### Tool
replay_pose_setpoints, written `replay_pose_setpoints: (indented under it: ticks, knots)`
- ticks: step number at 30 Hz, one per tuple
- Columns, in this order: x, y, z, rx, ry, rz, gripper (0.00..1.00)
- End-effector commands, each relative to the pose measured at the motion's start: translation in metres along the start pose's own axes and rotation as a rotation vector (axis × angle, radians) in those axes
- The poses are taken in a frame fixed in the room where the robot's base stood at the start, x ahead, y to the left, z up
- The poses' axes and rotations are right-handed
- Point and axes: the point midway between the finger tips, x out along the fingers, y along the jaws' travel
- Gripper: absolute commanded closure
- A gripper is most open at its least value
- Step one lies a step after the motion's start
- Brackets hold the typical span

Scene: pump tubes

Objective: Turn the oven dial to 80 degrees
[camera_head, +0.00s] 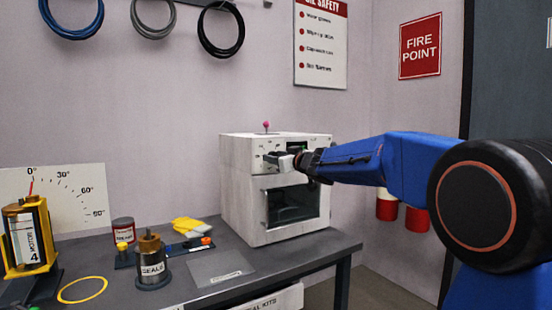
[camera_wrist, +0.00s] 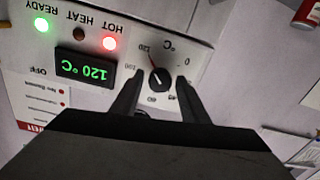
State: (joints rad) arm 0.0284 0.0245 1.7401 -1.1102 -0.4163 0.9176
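The white oven (camera_head: 240,195) stands at the back right of the bench, its glass door closed. In the wrist view its panel appears upside down, with a black dial (camera_wrist: 158,79) whose red mark points toward 120. The green display (camera_wrist: 84,69) reads 120 °C. The HOT light (camera_wrist: 110,43) glows red, the READY light (camera_wrist: 41,25) glows green, and the HEAT light is dark. My gripper (camera_wrist: 158,82) is open, one finger on each side of the dial, with visible gaps. In the head view my gripper (camera_head: 290,161) covers the dial.
A pink ball (camera_head: 266,125) tops a stem on the oven.

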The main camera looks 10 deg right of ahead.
Motion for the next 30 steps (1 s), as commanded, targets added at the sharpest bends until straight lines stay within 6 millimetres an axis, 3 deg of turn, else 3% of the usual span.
replay_pose_setpoints:
  ticks: [1,4,17,30]
  knots:
    - [-0.0001,0.0001,0.0,0.0,0.0,0.0,0.73]
    - [-0.0002,0.0001,0.0,0.0,0.0,0.0,0.95]
    - [-0.0003,-0.0001,0.0,-0.072,-0.002,0.0,0.95]
    - [-0.0003,-0.0007,-0.0002,-0.431,-0.012,-0.002,0.95]
